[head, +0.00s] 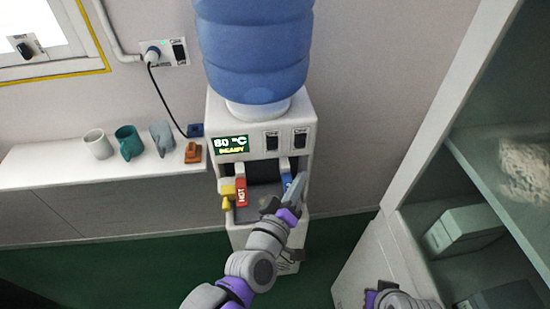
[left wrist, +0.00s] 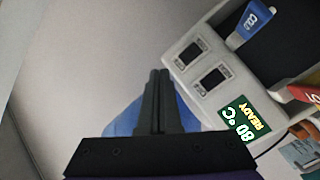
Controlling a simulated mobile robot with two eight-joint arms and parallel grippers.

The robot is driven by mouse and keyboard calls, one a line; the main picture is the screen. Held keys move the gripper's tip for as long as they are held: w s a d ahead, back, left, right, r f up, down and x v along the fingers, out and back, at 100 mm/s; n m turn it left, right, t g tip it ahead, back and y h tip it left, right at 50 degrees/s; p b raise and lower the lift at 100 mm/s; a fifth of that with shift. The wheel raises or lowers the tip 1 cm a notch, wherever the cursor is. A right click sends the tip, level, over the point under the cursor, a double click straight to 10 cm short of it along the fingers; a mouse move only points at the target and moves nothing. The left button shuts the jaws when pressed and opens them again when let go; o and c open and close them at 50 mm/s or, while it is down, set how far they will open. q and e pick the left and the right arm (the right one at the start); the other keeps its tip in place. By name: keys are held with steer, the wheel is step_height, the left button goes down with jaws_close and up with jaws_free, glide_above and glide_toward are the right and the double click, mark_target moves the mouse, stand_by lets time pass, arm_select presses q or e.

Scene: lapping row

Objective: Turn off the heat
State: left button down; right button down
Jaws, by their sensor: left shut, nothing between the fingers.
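A white water dispenser (head: 222,112) stands against the wall with a blue bottle (head: 255,50) on top. Its green display (head: 231,144) reads 80 °C READY. Two dark rocker switches, a left one (head: 272,140) and a right one (head: 300,139), sit beside the display; their labels are too small to read. Below are a red HOT tap (head: 241,187) and a blue tap (head: 287,181). My left gripper (head: 296,188) is shut and empty in front of the blue tap, below the switches. The left wrist view shows its closed fingers (left wrist: 158,85), apart from both switches (left wrist: 203,66). My right gripper (head: 378,292) is mostly cut off.
A white ledge (head: 60,164) at left holds a white mug (head: 98,144), a teal mug (head: 129,143), a grey-blue item (head: 160,138) and an orange-brown item (head: 193,152). A wall socket with switch (head: 165,52) is above. An open cabinet (head: 440,150) stands at right.

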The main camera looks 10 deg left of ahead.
mark_target(273, 142)
arm_select(q)
steer(key=a+f+n+y+b, duration=0.1)
steer(key=f+n+y+b, duration=0.1)
steer(key=n+y, duration=0.3)
steer(key=s+a+f+n+t+y+b, duration=0.1)
steer(key=a+f+n+y+b, duration=0.1)
steer(key=n+y, duration=0.3)
steer(key=f+n, duration=0.1)
steer(key=n, duration=0.3)
steer(key=shift+a+f+n+y, duration=0.15)
steer(key=shift+f+n+y, duration=0.15)
steer(key=shift+y, duration=0.1)
steer(key=x, duration=1.3)
steer(key=shift+w+r, duration=0.3)
steer(key=shift+w+a, duration=0.1)
steer(key=shift+w, duration=0.05)
steer(key=shift+r, duration=0.1)
